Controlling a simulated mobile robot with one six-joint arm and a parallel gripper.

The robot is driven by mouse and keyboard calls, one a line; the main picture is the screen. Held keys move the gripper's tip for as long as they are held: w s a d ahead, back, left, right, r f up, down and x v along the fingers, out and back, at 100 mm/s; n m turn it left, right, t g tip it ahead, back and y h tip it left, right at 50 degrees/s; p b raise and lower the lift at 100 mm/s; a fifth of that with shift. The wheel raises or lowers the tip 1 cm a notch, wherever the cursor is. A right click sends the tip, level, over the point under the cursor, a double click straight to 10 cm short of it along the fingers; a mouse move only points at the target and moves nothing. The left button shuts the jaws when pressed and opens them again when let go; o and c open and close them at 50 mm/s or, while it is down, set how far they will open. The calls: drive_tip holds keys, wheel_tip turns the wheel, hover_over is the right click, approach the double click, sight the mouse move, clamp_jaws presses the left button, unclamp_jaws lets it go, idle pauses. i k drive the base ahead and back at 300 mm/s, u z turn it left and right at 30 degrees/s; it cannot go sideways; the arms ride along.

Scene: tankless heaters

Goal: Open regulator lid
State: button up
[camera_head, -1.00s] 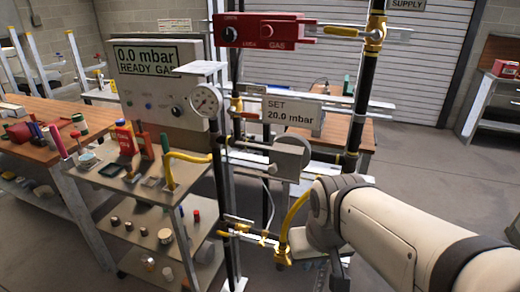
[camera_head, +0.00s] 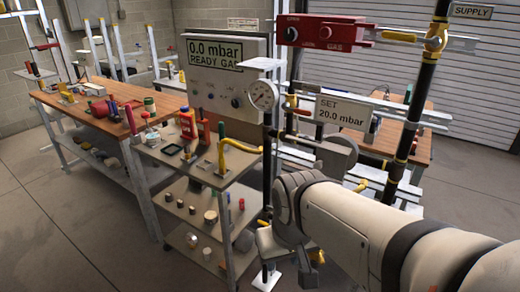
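A grey round housing (camera_head: 337,155), likely the regulator, sits on the pipe rig just under the "SET 20.0 mbar" sign (camera_head: 342,111). Its lid cannot be made out separately, and my arm covers its lower part. My arm comes in from the lower right, and its wrist is in front of and below the housing. The end of my arm, with my gripper (camera_head: 272,245), is low at the rig's foot. Its fingers are too hidden and small to tell whether they are open or shut.
A red gas box (camera_head: 322,33) and a yellow valve (camera_head: 436,38) are on the rig above. A pressure gauge (camera_head: 262,95) stands left of the housing. A tiered cart (camera_head: 200,165) with small parts and a wooden bench (camera_head: 100,105) are at left. Floor at lower left is clear.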

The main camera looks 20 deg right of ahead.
sight(333, 165)
drive_tip(key=u, duration=0.2)
drive_tip(key=k, duration=0.95)
drive_tip(key=z, duration=0.55)
drive_tip(key=i, duration=1)
drive_tip(key=z, duration=0.05)
